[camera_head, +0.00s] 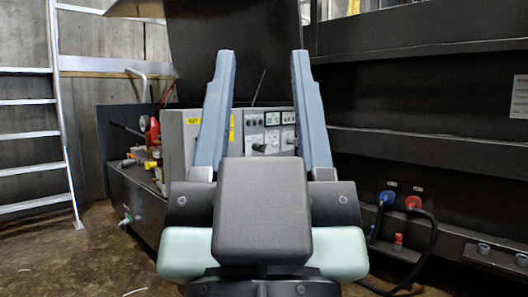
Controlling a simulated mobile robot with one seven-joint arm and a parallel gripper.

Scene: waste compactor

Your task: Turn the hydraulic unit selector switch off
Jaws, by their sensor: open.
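My gripper (263,54) is in the middle of the camera_head view, pointing forward. Its two blue-grey fingers are wide apart, with nothing between them. Beyond it stands the grey hydraulic unit cabinet (176,137), partly hidden by the left finger and the gripper body. Its control panel (254,132) shows between the fingers, with gauges and small dark knobs. A dark knob (258,148) low on the panel may be the selector switch; its position is too small to read. The fingers appear apart from the panel.
A dark raised cover (225,25) stands behind the cabinet. A red-and-yellow fitting (153,135) is at its left. A ladder (57,110) leans at the far left. Blue and red connectors (387,198) with hoses are on the dark right wall. Floor shows at lower left.

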